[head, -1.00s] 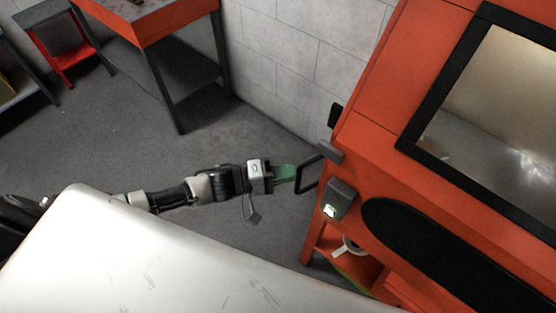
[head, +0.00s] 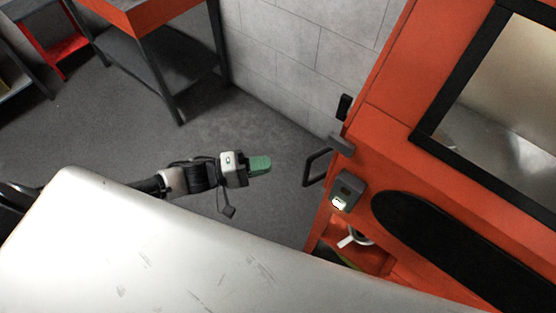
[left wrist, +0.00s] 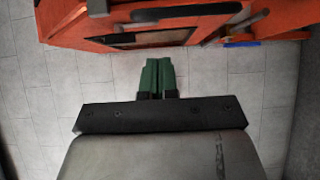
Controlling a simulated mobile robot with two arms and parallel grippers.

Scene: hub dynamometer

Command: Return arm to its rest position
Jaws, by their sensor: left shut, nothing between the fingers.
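My left arm comes in from the left in the head view. Its gripper (head: 260,164) has green fingers that are shut with nothing between them. It hangs in free air over the grey floor, to the left of the orange machine's black handle (head: 317,167) and apart from it. In the left wrist view the two green fingers (left wrist: 158,78) lie side by side, with the orange machine (left wrist: 75,22) beyond them at the top. My right gripper is in neither view.
The orange machine (head: 390,95) with a dark window fills the right side. A small grey box (head: 347,188) with a lit face sits on its edge, above a shelf holding a white object (head: 355,237). Floor between is clear.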

